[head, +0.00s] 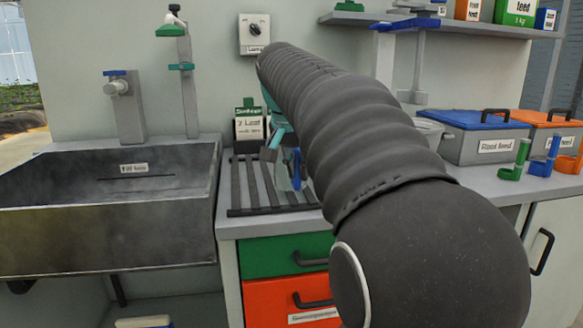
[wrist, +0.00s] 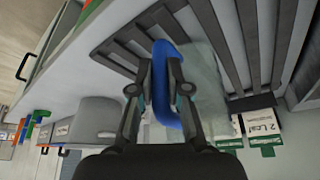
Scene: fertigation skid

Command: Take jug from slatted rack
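The jug is pale and translucent with a blue handle. In the head view the jug (head: 283,177) stands on the dark slatted rack (head: 236,192), partly hidden by my arm. In the wrist view the jug (wrist: 205,85) is beyond the fingers, over the slats of the rack (wrist: 238,60). My gripper (wrist: 161,68) has one finger on each side of the blue handle, and the handle fills the narrow gap between the fingertips. It looks shut on the handle. In the head view my arm hides most of the gripper.
A sink (head: 110,210) lies left of the rack. A labelled box with a green top (head: 248,125) stands behind the rack. A grey bin with a blue lid (head: 475,135) and small green and blue holders stand to the right. A shelf (head: 440,22) hangs above.

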